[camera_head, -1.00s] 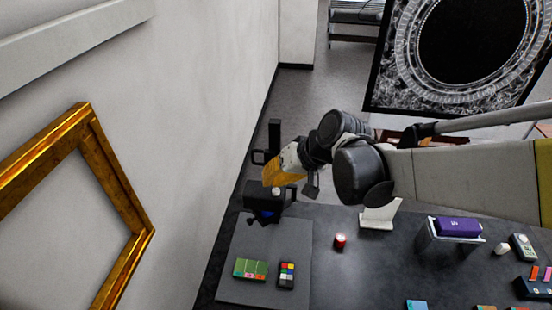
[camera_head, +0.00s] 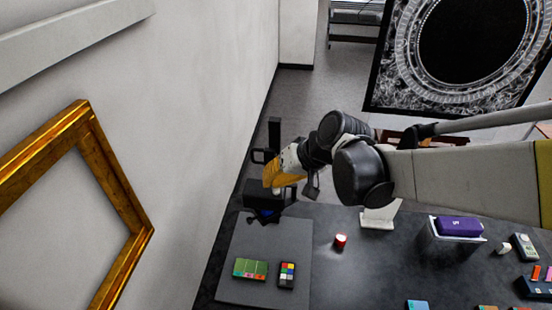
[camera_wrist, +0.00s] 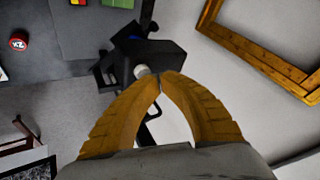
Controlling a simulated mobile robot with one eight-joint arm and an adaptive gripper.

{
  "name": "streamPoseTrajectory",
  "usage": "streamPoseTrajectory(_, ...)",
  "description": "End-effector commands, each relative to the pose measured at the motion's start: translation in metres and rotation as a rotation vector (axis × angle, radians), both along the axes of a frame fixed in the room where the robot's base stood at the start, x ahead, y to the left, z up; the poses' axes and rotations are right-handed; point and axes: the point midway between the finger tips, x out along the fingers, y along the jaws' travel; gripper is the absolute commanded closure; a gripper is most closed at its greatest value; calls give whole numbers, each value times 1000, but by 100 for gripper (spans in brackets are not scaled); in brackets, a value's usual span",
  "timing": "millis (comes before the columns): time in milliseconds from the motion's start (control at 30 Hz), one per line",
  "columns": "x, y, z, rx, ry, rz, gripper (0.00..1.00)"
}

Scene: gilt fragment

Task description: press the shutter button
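A black camera (camera_head: 262,204) stands at the far left end of the dark table. It also shows in the wrist view (camera_wrist: 165,58). A pale round shutter button (camera_wrist: 141,71) sits on its body, just left of my fingertips in the wrist view. My gripper (camera_head: 270,183) has yellow fingers and is over the camera. In the wrist view its fingertips (camera_wrist: 161,75) come together with nothing between them, beside the button. I cannot tell whether they touch the button or the camera.
A grey mat (camera_head: 236,289) holds a green card (camera_head: 250,269) and a colour chart (camera_head: 287,275). A red-and-white can (camera_head: 341,241) and a purple box (camera_head: 459,226) stand to the right. A gilt frame (camera_head: 120,185) hangs on the left wall, near the camera.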

Motion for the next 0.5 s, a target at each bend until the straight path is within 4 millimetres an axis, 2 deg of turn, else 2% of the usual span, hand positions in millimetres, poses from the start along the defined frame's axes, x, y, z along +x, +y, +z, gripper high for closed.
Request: streamPoseTrajectory(500,0,0,-4,0,0,0,100)
